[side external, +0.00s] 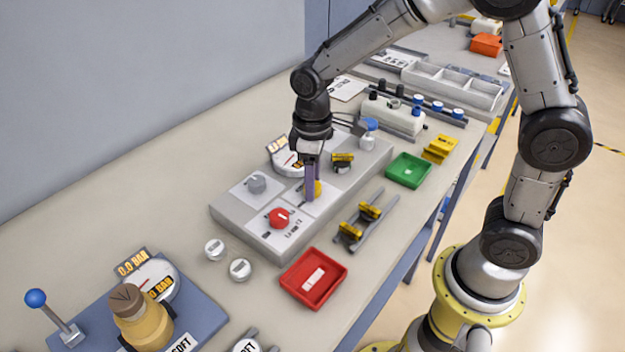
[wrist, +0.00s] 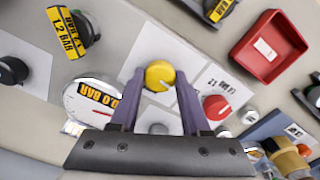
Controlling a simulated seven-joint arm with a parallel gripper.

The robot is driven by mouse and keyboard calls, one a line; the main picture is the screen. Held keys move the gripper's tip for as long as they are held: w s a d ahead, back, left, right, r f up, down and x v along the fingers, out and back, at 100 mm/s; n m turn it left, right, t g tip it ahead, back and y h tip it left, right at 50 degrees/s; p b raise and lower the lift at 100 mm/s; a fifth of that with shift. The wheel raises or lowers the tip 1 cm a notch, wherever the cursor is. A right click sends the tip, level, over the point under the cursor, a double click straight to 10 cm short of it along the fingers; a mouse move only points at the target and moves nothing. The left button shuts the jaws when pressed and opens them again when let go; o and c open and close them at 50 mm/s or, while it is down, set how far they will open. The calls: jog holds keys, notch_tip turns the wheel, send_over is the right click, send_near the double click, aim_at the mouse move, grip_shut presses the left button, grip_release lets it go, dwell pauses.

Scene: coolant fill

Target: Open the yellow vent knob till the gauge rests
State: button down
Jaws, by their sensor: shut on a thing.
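The yellow vent knob (wrist: 160,75) has a pale mark on its face and sits on a white plate of the grey panel (side external: 233,219). My gripper (wrist: 160,80) points down, with its purple fingers on either side of the knob, shut on it. In the side view the fingers (side external: 312,180) hide most of the yellow knob (side external: 318,188). The round white gauge (wrist: 84,108) is beside the knob, with a yellow-on-black label that seems to read 0.0 BAR. It also shows behind my gripper in the side view (side external: 284,160); its needle is too small to read surely.
A red knob (side external: 279,217) and a grey knob (side external: 257,184) are close to my fingers on the same panel. A black-and-yellow part marked 1.2 BAR (wrist: 72,28) is nearby. A red tray (side external: 314,278) and a green tray (side external: 408,170) stand in front of the panel.

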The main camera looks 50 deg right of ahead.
jog(key=shift+c, duration=1.9)
grip_release()
notch_tip(320, 180, up, 14)
